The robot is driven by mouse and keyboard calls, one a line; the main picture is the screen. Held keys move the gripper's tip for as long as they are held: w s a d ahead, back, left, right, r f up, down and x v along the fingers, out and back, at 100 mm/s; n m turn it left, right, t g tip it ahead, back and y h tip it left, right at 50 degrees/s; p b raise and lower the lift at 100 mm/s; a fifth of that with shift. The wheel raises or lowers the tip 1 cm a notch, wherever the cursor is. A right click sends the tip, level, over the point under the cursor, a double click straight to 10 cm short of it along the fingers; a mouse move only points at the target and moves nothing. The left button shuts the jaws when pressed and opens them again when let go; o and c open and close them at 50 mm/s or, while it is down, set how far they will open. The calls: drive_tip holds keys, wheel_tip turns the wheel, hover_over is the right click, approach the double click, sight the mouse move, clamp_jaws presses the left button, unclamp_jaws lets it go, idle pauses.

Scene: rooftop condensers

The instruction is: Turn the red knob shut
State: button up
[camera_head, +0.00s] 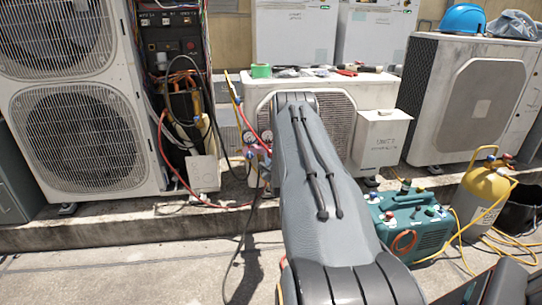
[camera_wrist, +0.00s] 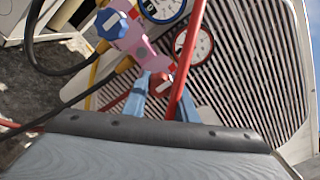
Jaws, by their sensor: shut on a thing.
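The red knob (camera_wrist: 161,84) sits at the lower end of a pink gauge manifold (camera_wrist: 137,46) in the wrist view. My gripper (camera_wrist: 160,88) has its two blue-grey fingers around the knob, shut on it; a red hose (camera_wrist: 187,62) crosses in front of the right finger. A blue knob (camera_wrist: 111,25) is at the manifold's other end. A blue-rimmed gauge and a red-rimmed gauge (camera_wrist: 194,46) sit beside the manifold. In the head view the manifold (camera_head: 257,150) shows just left of my arm, which hides my gripper; the red knob cannot be made out there.
A small condenser (camera_head: 377,95) with tools on top stands behind the manifold. A tall condenser (camera_head: 88,110) with open wiring is at left. Hoses hang around the manifold. A teal machine (camera_head: 410,228) and a yellow cylinder (camera_head: 482,190) stand at right. The front left floor is clear.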

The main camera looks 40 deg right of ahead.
drive_tip(key=shift+f, duration=0.1)
drive_tip(key=o, duration=1)
drive_tip(key=shift+o, duration=0.2)
drive_tip(key=shift+s, duration=0.1)
drive_tip(key=p+v, duration=0.2)
drive_tip(key=v, duration=0.5)
drive_tip(key=shift+s, duration=0.35)
drive_tip(key=shift+a, duration=0.15)
